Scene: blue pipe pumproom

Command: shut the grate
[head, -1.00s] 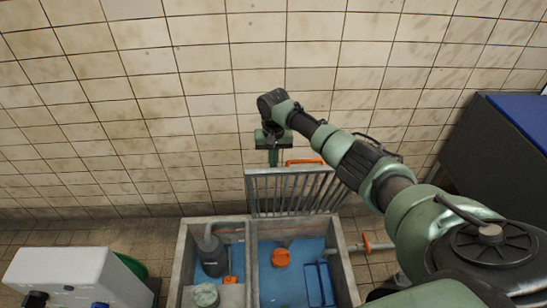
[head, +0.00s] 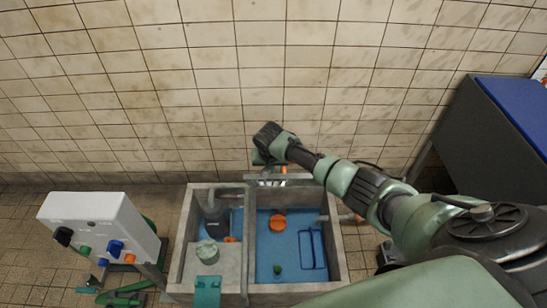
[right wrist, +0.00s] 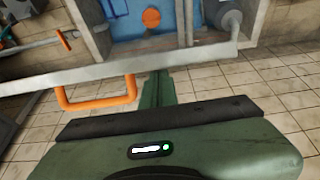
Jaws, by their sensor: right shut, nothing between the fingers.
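The grate (head: 268,183) stands at the far edge of the concrete pit, seen nearly edge-on, so its bars are strongly foreshortened. In the right wrist view its pale top rail (right wrist: 212,56) crosses the picture. An orange handle (right wrist: 98,104) sticks out from that rail. My right gripper (right wrist: 157,88) is shut and empty, with its fingers beside the handle and close to the rail. I cannot tell whether they touch it. In the head view the wrist largely hides the fingers. My left gripper is not in view.
The pit (head: 252,262) has two compartments, with a grey pump (head: 214,222) in the left one and blue water with an orange float (head: 278,223) in the right one. A white control box (head: 98,238) stands left. A tiled wall is close behind the grate.

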